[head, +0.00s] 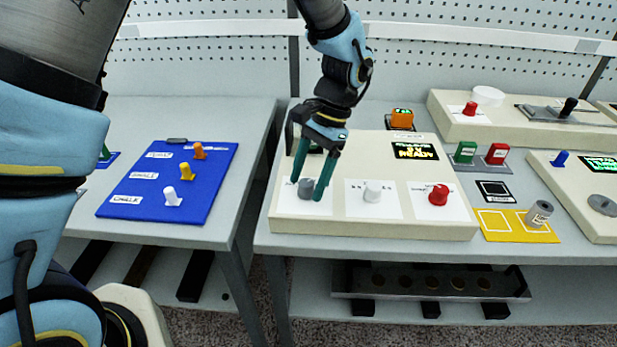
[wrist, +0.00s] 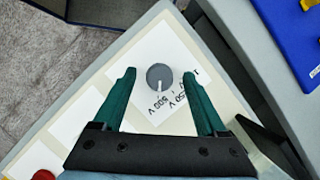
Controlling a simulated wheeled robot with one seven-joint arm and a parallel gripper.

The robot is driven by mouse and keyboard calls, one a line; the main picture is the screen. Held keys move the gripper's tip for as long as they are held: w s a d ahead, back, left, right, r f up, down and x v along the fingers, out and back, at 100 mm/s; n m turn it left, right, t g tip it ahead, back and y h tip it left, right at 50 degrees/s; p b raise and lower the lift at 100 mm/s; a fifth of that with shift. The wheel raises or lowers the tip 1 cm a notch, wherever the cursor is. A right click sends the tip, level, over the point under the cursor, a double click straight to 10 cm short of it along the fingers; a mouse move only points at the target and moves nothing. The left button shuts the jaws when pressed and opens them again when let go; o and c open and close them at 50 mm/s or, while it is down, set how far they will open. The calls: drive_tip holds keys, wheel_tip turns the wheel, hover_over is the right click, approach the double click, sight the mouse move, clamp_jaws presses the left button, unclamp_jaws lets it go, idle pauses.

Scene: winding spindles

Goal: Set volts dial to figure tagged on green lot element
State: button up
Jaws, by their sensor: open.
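A grey dial (head: 318,186) sits on a white card at the left of the cream panel (head: 375,228). It also shows in the wrist view (wrist: 159,72). Its white pointer line points toward the wrist side, near the printed "500 V"; "250 V" and a partly hidden mark stand beside it. My gripper (head: 307,190) is open, with its teal fingers on either side of the dial; in the wrist view (wrist: 159,75) gaps show between fingers and dial. A green block (head: 465,151) with a pale label stands right of the panel; its text is too small to read.
A white knob (head: 373,191) and a red knob (head: 438,194) share the panel, below a lit display (head: 414,151) reading "READY". A red block (head: 497,153) stands by the green one. A blue board (head: 150,205) with pegs lies on the left table.

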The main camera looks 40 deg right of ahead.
drive_tip(key=shift+r, duration=0.1)
drive_tip(key=b+v, duration=0.2)
drive_tip(key=v, duration=0.8)
drive_tip(key=shift+r+b, duration=0.3)
drive_tip(key=shift+b, duration=0.05)
drive_tip(key=w+a+f+n+h, duration=0.15)
drive_tip(key=w+a+n, duration=0.25)
drive_tip(key=w+a, duration=0.65)
drive_tip(key=w+a+f+n+t+h, duration=0.1)
drive_tip(key=a+n, duration=0.5)
drive_tip(key=a, duration=0.8)
drive_tip(key=w+a+f+n+t+h, duration=0.1)
drive_tip(key=a+n, duration=0.4)
drive_tip(key=a, duration=1)
drive_tip(key=shift+a+f+n+h, duration=0.15)
drive_tip(key=shift+f+n+h, duration=0.25)
drive_tip(key=shift+f+h, duration=0.35)
